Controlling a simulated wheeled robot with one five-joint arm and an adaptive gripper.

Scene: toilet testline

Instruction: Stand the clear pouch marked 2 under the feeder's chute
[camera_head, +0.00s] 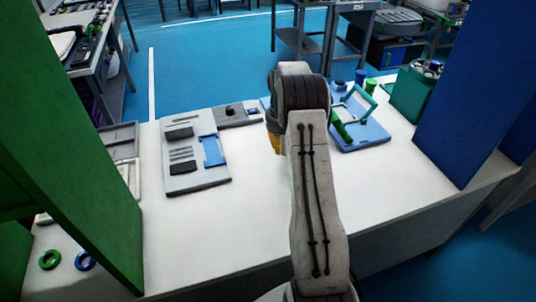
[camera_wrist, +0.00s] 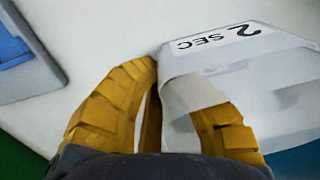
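The clear pouch (camera_wrist: 255,95) fills the right of the wrist view, with a white label reading "2 SEC" on its top edge, upside down in the picture. My gripper (camera_wrist: 172,80) has its yellow fingers curled in around the pouch's left edge. The left finger lies along the outside of that edge, and the right finger runs partly behind the pouch's wall. In the head view my arm hides the pouch and most of my gripper; a yellow bit (camera_head: 275,143) shows. I cannot make out the feeder's chute for certain.
On the white table (camera_head: 250,215) a grey panel (camera_head: 207,178) stands left of my arm. A blue fixture with a teal frame (camera_head: 365,135) and a teal box (camera_head: 412,95) are right. A green panel (camera_head: 75,150) and blue panel (camera_head: 470,90) flank it. The table's front middle is clear.

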